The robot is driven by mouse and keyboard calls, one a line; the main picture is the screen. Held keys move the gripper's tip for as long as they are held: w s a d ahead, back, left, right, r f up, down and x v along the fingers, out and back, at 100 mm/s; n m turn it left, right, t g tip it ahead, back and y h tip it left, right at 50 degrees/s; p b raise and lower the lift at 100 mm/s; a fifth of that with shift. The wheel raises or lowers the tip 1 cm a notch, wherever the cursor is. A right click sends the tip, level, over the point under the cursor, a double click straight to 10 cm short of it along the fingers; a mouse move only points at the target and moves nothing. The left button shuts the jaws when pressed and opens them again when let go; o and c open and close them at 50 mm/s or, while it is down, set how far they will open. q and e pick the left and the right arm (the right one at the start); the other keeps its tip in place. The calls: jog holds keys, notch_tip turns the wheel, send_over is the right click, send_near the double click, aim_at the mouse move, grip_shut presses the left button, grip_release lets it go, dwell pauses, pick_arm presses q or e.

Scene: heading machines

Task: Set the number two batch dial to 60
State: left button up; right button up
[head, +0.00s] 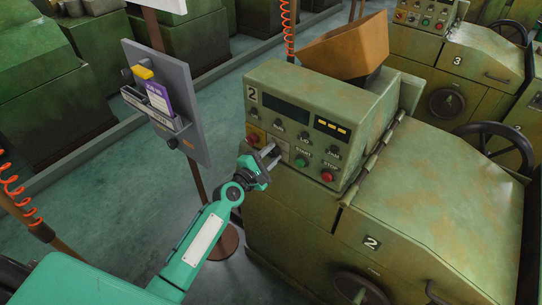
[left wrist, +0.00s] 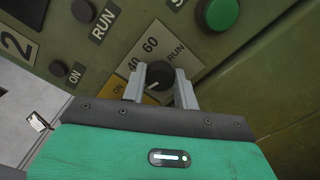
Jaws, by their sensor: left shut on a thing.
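The number two machine's panel (head: 300,112) has a "2" plate at its upper left. The batch dial (left wrist: 158,74) is a dark round knob in the left wrist view, beside a scale with 40 and 60 readable. A small pale mark shows on its lower left; I cannot tell for sure which number it points to. My left gripper (left wrist: 162,88) is shut on the dial, one finger on each side of it. In the head view the left gripper (head: 269,154) is at the panel's lower left and hides the dial. My right gripper is not in view.
A green START button (head: 301,161) and a red STOP button (head: 327,176) are right of the gripper. Small RUN and ON knobs sit above. A grey signboard (head: 188,107) on a post stands left of my arm. Machine 3 (head: 465,62) is behind.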

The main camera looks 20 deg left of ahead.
pick_arm(q)
jog(key=m+b, duration=0.1)
jog(key=m, duration=0.4)
jog(key=shift+f+m, duration=0.15)
jog(key=shift+m, duration=0.15)
jog(key=m, duration=0.4)
jog(key=shift+b, duration=0.3)
jog(key=m, duration=0.7)
jog(key=shift+f+m, duration=0.1)
jog(key=shift+m, duration=0.2)
jog(key=m, duration=0.3)
jog(key=shift+m, duration=0.4)
jog(key=o, duration=1)
jog(key=shift+a, duration=0.1)
